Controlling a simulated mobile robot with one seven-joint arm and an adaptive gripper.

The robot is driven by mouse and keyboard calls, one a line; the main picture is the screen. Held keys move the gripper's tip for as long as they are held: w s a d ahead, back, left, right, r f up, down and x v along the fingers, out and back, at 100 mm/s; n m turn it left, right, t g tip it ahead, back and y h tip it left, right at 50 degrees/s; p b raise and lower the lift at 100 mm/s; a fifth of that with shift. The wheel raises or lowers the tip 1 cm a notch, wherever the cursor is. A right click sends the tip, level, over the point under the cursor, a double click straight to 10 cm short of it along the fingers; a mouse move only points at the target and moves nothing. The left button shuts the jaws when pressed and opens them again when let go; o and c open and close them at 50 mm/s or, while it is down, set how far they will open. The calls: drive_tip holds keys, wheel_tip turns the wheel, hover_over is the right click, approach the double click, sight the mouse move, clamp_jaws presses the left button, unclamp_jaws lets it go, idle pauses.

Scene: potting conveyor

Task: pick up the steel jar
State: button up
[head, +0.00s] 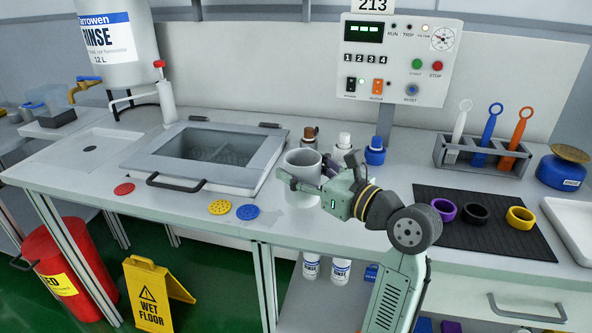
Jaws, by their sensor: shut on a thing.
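The steel jar (303,186) is a light grey, open-topped cylinder. It stands upright near the middle of the bench, right of the sink basin. My gripper (309,183) reaches in from the right and is shut on the jar, with a finger across its near side. The jar's right side is partly hidden by the gripper. I cannot tell whether the jar's base touches the bench.
Behind the jar stand small bottles, one with a blue cap (375,152). A sink basin with a raised frame (150,162) is to the left. A dark mat (475,238) with coloured rings and a tool rack (440,152) are to the right. Coloured discs (247,212) lie at the front left.

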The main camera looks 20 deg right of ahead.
drive_tip(key=s+d+r+b, duration=0.1)
drive_tip(key=s+d, duration=0.1)
drive_tip(key=s, duration=1.1)
drive_tip(key=shift+s+d+r, duration=0.15)
drive_tip(key=shift+s+d, duration=0.05)
drive_tip(key=shift+d, duration=0.05)
drive_tip(key=shift+s, duration=0.1)
idle(1.4)
